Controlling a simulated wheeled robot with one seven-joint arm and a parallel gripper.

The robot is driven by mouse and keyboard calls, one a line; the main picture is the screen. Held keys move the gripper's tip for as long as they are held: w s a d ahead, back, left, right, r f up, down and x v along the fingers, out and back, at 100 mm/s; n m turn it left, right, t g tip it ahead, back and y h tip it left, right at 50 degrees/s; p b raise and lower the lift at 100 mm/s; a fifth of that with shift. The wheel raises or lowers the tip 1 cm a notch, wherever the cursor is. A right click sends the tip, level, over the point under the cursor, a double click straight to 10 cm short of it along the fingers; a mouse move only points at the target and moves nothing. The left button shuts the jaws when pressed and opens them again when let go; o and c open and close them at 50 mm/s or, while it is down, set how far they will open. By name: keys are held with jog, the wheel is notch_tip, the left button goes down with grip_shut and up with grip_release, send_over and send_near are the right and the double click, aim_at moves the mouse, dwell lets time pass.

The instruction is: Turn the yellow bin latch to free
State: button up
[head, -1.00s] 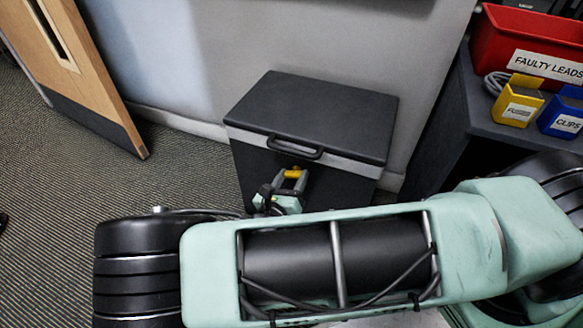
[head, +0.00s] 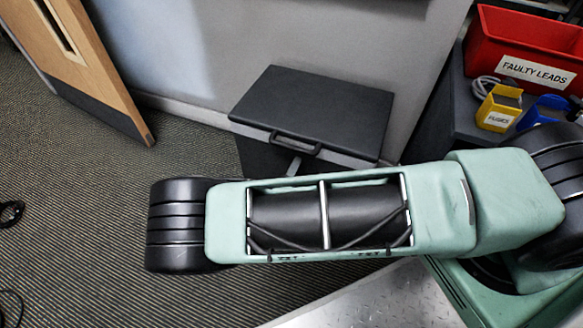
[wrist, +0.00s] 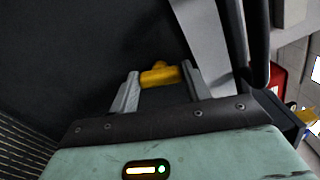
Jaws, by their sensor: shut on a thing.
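The dark grey lidded bin (head: 315,105) stands against the wall in the head view, its lid closed. In the wrist view its dark front (wrist: 70,45) fills the upper left. The yellow latch (wrist: 160,76) lies between the two grey fingers of my gripper (wrist: 161,80), which is shut on it. The latch bar runs across from finger to finger, with a small stub on its far side. In the head view my arm hides the latch and most or all of my gripper. I cannot tell the latch's turned position.
The bin's black handle (head: 295,142) sits on its front rim, also close to the right finger in the wrist view (wrist: 257,45). A red faulty leads bin (head: 520,55), yellow fuses box (head: 497,117) and blue box (head: 543,108) are at right. A wooden door (head: 95,70) is at left.

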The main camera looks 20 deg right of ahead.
jog(key=shift+n+p, duration=0.3)
jog(key=shift+n, duration=1.3)
jog(key=o, duration=1)
jog(key=shift+s+a, duration=0.1)
jog(key=p+v, duration=0.2)
jog(key=v, duration=1.5)
jog(key=shift+s+a+r, duration=0.1)
